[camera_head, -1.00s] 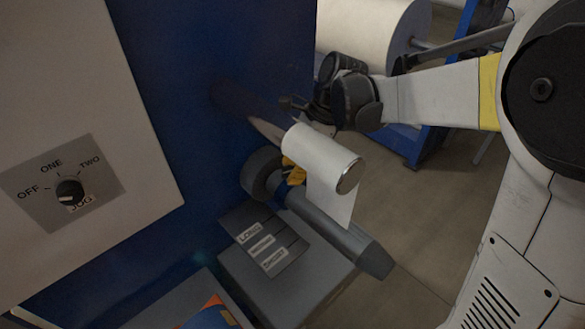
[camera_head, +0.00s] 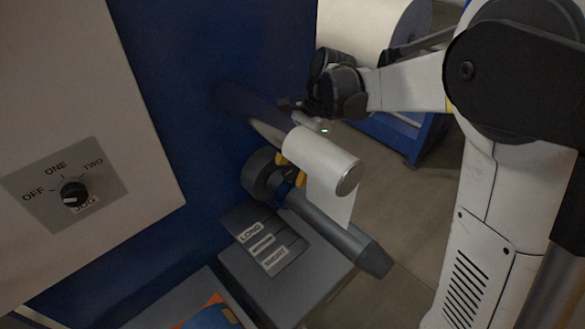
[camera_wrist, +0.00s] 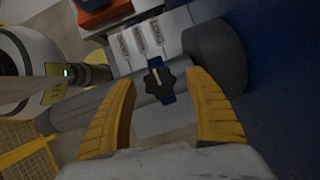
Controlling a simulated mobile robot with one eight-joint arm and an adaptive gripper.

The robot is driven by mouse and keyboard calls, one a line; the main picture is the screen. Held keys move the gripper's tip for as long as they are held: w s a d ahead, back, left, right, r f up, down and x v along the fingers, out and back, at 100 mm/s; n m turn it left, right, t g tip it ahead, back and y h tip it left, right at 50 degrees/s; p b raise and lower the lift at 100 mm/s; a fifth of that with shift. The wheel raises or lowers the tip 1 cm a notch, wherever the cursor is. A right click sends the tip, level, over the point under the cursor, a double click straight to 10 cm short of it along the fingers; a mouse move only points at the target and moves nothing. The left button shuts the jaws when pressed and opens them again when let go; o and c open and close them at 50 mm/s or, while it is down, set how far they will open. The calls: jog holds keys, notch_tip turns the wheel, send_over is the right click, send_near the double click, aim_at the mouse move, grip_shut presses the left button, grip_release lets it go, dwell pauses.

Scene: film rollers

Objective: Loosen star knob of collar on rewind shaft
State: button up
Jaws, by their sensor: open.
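The rewind shaft (camera_head: 335,228) is a thick grey bar that juts from the blue machine wall toward the lower right. In the wrist view, a blue collar (camera_wrist: 167,96) sits around the shaft (camera_wrist: 75,116) beside a wide dark grey flange (camera_wrist: 217,55). A black star knob (camera_wrist: 157,79) with a pale bar mark stands on the collar. My gripper (camera_wrist: 161,77) is open, its yellow fingers spread left and right of the knob, apparently without touching it.
The white roll's loose web hangs close over the shaft. A grey box with labelled keys (camera_head: 262,247) lies under the shaft. A jog switch panel (camera_head: 72,187) is at left. A large white roll (camera_head: 372,35) stands behind my arm. An orange-topped thing (camera_wrist: 98,14) is at the wrist view's top.

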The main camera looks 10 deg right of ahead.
jog(key=v, duration=1.2)
jog(key=shift+d, duration=0.1)
